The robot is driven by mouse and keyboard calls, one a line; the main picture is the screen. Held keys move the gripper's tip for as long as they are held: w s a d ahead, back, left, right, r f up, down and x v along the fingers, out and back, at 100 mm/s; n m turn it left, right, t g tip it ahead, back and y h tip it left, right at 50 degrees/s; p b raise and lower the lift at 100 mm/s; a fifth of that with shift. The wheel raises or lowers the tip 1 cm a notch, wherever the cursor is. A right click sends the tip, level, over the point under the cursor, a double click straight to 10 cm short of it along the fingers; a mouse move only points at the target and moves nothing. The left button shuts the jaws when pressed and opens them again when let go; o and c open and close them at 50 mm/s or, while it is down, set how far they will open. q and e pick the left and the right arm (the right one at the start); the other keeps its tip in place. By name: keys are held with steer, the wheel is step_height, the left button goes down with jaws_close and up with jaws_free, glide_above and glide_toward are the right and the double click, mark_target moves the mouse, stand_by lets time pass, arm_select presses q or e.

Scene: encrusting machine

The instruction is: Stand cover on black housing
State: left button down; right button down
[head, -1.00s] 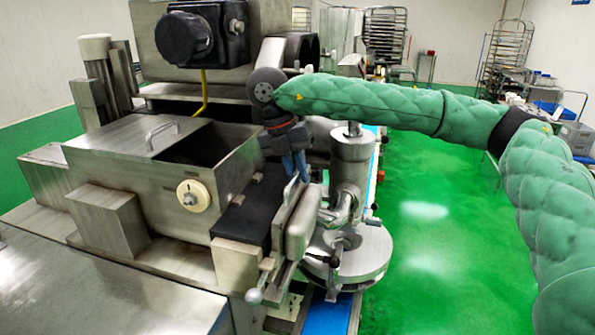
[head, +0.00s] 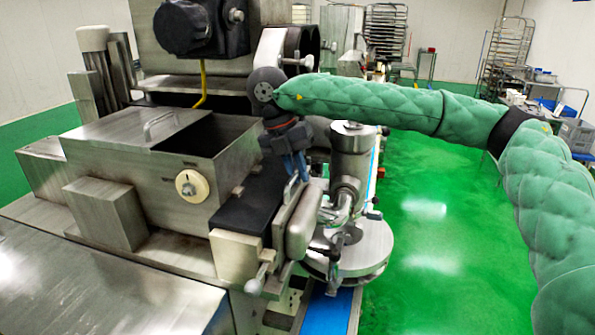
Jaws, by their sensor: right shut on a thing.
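The cover (head: 301,226) is a grey metal slab with a raised, rounded panel. It stands tilted on edge along the right side of the black housing (head: 240,208), whose flat dark top shows beside the metal hopper. My right gripper (head: 296,172), with blue fingers, points down and is shut on the upper edge of the cover. The exact contact between fingers and cover is small and partly hidden. Whether the cover's lower edge rests on the housing cannot be told. My left gripper is not in view.
The open metal hopper (head: 150,165) with a cream knob is left of the housing. A steel column on a round base (head: 350,255) stands close to the cover's right. A ball-ended lever (head: 254,286) sticks out in front. Green floor (head: 430,240) is free at the right.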

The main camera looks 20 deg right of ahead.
steer(key=c, duration=1.4)
jaws_free()
steer(key=shift+o, duration=1.1)
steer(key=shift+s, duration=0.1)
steer(key=shift+f, duration=0.1)
steer(key=shift+a, duration=0.1)
steer(key=shift+p+v, duration=0.6)
steer(key=shift+v, duration=0.35)
steer(key=shift+p+v, duration=1.65)
steer(key=shift+v, duration=1.25)
